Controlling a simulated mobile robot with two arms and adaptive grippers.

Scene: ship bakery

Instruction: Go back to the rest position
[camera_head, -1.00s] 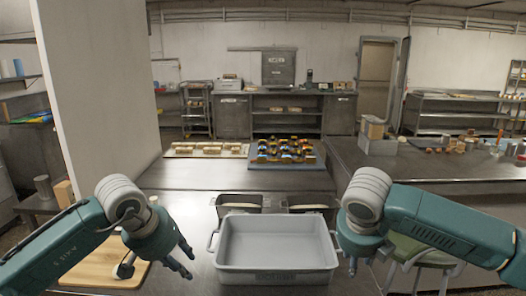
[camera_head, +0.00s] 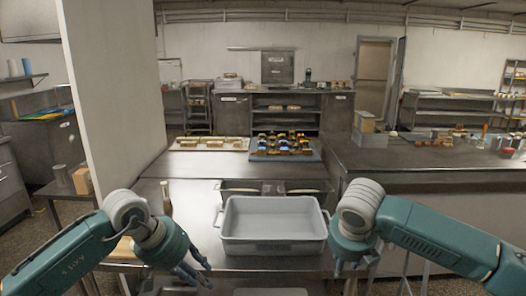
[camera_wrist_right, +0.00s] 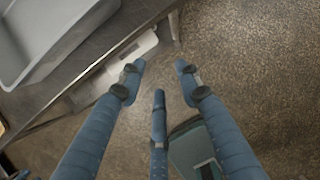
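My left gripper (camera_head: 195,272) is at the lower left in the head view, left of the grey bin. Its fingers point down and right, look spread, and hold nothing visible. My right gripper (camera_head: 352,265) hangs right of the bin in the head view, partly hidden by its own wrist. In the right wrist view its fingers (camera_wrist_right: 160,80) are spread wide and empty, over bare floor beside the table edge. Neither gripper touches the bin.
The empty grey bin (camera_head: 272,246) stands on the metal table. Dark pans (camera_head: 240,187) are behind it, with a tray of pastries (camera_head: 285,157) and a board of rolls (camera_head: 210,144) further back. A bottle (camera_head: 166,200) stands at left. Open floor (camera_wrist_right: 260,60) lies below my right gripper.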

